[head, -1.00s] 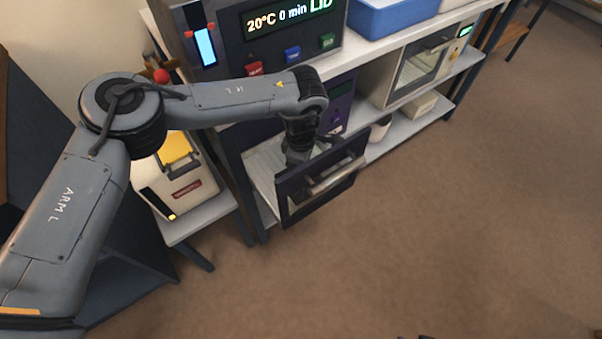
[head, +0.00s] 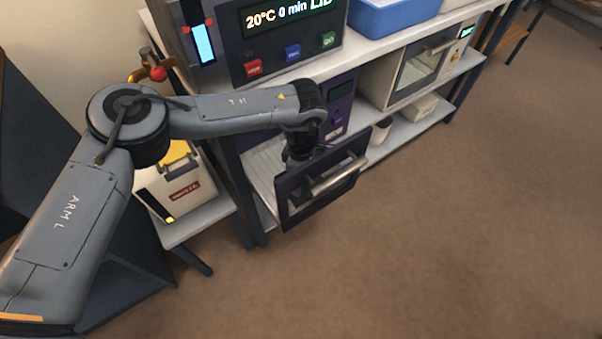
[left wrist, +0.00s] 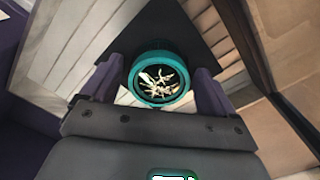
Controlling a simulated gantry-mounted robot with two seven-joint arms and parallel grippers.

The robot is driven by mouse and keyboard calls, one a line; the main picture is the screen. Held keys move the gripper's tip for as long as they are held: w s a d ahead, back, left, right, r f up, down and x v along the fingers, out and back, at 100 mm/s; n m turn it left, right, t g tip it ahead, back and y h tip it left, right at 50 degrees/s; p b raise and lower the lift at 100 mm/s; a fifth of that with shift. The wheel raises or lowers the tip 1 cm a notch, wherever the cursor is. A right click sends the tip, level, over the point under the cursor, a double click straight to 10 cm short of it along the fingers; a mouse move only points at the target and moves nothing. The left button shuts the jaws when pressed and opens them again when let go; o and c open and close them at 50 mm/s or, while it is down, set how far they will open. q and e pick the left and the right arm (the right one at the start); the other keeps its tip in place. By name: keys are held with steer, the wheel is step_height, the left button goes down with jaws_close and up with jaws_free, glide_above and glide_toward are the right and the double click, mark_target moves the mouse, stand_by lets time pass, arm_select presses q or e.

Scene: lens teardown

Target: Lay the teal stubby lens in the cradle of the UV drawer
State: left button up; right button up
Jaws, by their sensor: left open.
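The teal stubby lens (left wrist: 158,85) shows in the left wrist view, with pale and gold shapes inside its rim. It sits over a dark block, apparently the cradle (left wrist: 165,35), between my left gripper's fingers (left wrist: 158,70). The gripper is open, with a gap on each side of the lens. Whether the lens rests fully in the cradle cannot be told. In the head view my left gripper (head: 300,160) points down into the pulled-out UV drawer (head: 322,187), partly hidden behind its front; the lens is hidden there. My right gripper is not in view.
The drawer belongs to a purple unit (head: 340,100) on the lower shelf. A grey machine with a display (head: 270,40) stands above. A white box with a yellow top (head: 180,190) is at left. Open floor (head: 430,230) lies in front.

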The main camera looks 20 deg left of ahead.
arm_select(q)
steer(key=shift+r, duration=0.1)
step_height(320, 180, up, 12)
steer(key=p, duration=0.6)
steer(key=shift+r, duration=0.1)
stand_by(0.4)
